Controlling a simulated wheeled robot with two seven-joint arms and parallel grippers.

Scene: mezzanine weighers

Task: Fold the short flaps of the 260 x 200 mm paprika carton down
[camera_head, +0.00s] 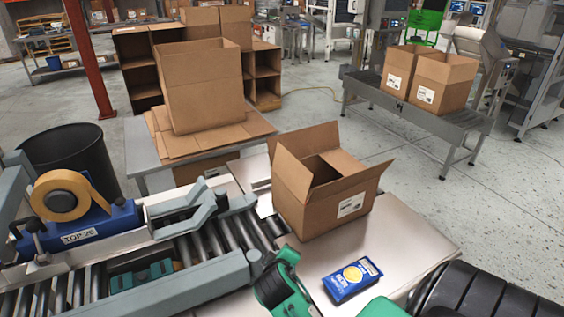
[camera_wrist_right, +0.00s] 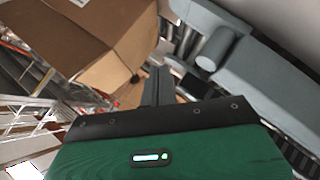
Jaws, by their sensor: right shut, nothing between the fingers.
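The open brown carton (camera_head: 322,208) stands upright on a steel table, with a white label on its front right face. Its flaps stand up or lean outward: a back flap (camera_head: 305,142) is upright, a left flap (camera_head: 292,175) stands up, and a right flap (camera_head: 352,184) slopes out. Its inside is partly visible and dark. My green right gripper (camera_head: 257,262) is shut and empty, low beside the conveyor's end, in front of and left of the carton, apart from it. The carton also fills the upper left of the right wrist view (camera_wrist_right: 95,50). My left gripper is not in view.
A roller conveyor (camera_head: 205,245) with a tape unit (camera_head: 62,200) lies to the left. A blue and yellow packet (camera_head: 352,278) lies on the table in front of the carton. A taller open carton (camera_head: 205,90) stands on flat cardboard behind. The table right of the carton is clear.

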